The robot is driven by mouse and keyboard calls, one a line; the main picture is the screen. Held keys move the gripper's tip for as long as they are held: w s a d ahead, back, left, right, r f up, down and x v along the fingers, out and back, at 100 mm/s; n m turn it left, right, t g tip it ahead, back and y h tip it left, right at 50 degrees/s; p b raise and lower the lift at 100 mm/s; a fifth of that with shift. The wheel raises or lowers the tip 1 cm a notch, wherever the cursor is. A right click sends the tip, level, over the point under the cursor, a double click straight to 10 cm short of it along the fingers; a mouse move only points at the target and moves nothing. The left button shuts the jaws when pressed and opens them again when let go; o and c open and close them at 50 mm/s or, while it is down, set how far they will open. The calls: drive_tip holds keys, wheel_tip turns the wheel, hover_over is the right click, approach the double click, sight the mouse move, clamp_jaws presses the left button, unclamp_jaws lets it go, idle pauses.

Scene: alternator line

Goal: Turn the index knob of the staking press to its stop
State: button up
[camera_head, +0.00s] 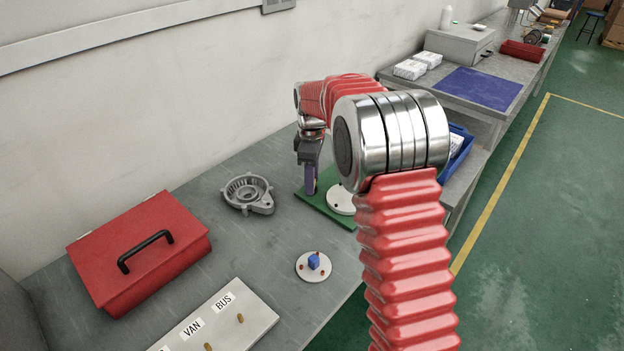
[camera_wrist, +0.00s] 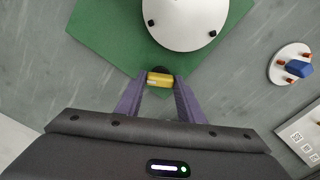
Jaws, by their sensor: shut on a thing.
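The staking press shows as a green base plate (camera_head: 313,199) with a pale round disc (camera_head: 341,201) on it, partly hidden behind my arm in the head view. In the wrist view the green plate (camera_wrist: 110,30) and the disc (camera_wrist: 186,20) with small black studs are at the top. The index knob, a small yellow bar (camera_wrist: 160,79) over a dark round base, is at the plate's near corner. In the head view my gripper (camera_head: 311,186) points down at the plate; the knob is hidden there.
A grey cast housing (camera_head: 248,193) lies left of the plate. A white disc (camera_head: 305,268) with a blue block and red pegs is nearer. A red toolbox (camera_head: 140,250) and a labelled board (camera_head: 225,322) are at front left. A blue bin (camera_head: 461,153) stands behind my arm.

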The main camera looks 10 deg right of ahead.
drive_tip(key=shift+m, duration=0.5)
drive_tip(key=m, duration=0.6)
drive_tip(key=shift+d, duration=0.15)
drive_tip(key=m, duration=1.7)
drive_tip(key=o, duration=1.1)
drive_tip(key=shift+c, duration=0.2)
drive_tip(key=shift+r, duration=0.15)
